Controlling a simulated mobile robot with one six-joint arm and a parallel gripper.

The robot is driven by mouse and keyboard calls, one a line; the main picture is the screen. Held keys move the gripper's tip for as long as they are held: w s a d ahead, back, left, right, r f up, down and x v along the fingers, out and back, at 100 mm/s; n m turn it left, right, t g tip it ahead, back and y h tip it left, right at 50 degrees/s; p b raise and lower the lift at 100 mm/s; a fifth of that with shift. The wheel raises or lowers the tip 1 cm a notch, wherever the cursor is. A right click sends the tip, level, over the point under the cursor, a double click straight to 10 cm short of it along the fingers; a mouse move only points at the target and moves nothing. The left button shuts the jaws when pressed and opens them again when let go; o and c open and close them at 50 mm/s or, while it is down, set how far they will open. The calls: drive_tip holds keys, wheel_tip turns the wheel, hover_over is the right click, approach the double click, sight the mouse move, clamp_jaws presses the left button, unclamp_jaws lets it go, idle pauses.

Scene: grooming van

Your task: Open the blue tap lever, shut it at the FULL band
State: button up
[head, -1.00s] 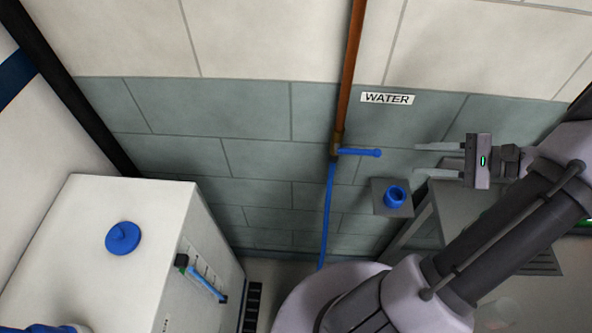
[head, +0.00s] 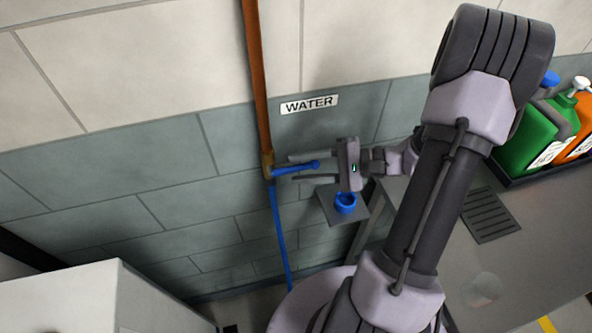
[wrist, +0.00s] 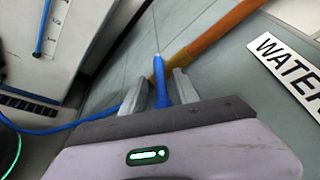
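The blue tap lever (head: 299,168) sticks out to the right from the brass tap (head: 267,165) on the copper pipe, crosswise to it. My gripper (head: 287,168) reaches in from the right with its fingers on either side of the lever. In the wrist view the lever (wrist: 160,82) lies between the two fingers (wrist: 158,90), with gaps showing, so the gripper is open around it. The white tank (head: 75,295) is at the lower left. Its gauge with a blue column (wrist: 43,27) shows only partly in the wrist view; no FULL band can be made out.
A blue hose (head: 280,235) hangs from the tap. A bracket plate (head: 328,204) with a blue ring (head: 345,203) sits just below my gripper. A WATER sign (head: 309,104) is on the wall above. Green (head: 533,135) and orange bottles stand at the right.

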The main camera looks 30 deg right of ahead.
drive_tip(key=shift+x, duration=0.85)
clamp_jaws()
idle(0.8)
